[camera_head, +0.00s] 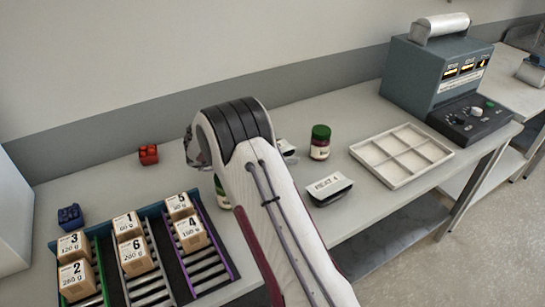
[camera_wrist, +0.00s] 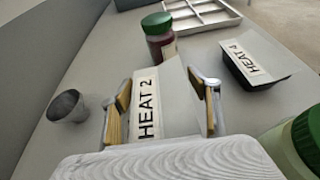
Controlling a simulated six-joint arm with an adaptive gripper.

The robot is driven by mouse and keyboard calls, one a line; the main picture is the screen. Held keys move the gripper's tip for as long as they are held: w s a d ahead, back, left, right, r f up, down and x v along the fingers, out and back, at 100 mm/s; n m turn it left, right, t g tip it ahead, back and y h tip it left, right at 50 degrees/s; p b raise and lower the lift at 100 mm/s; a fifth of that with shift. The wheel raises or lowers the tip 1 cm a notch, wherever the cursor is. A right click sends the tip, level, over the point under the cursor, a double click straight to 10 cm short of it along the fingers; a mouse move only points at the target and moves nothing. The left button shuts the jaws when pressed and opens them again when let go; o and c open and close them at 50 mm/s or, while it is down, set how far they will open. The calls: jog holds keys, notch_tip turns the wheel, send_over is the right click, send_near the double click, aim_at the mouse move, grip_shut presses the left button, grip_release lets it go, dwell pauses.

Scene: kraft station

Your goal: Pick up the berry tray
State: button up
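No berries show in either view, so I cannot tell which tray is the berry tray. A film-topped tray labelled HEAT 2 (camera_wrist: 172,104) lies on the bench between my fingers in the wrist view. In the head view it is mostly hidden behind my arm, with only a small pale part (camera_head: 289,149) showing. My gripper (camera_wrist: 162,88) is open, one wooden-looking pad on each side of this tray, close to its edges. A second dark tray with a white top, labelled HEAT 4 (camera_head: 328,188), lies to the right, and also shows in the wrist view (camera_wrist: 254,64).
A green-lidded jar (camera_head: 320,142) stands just beyond the trays, another (camera_wrist: 297,145) close at lower right. A grey cup (camera_wrist: 68,107) stands left. A white compartment tray (camera_head: 357,152) and a heater-like machine (camera_head: 420,75) are right; boxes on rollers (camera_head: 205,270) are left.

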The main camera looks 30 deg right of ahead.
aim_at(282, 148)
jog(key=c, duration=0.9)
jog(key=shift+o, duration=0.2)
jog(key=shift+r, duration=0.8)
notch_tip(282, 148, up, 6)
jog(key=shift+f, duration=0.15)
jog(key=a, duration=3.2)
jog(key=shift+f, duration=0.15)
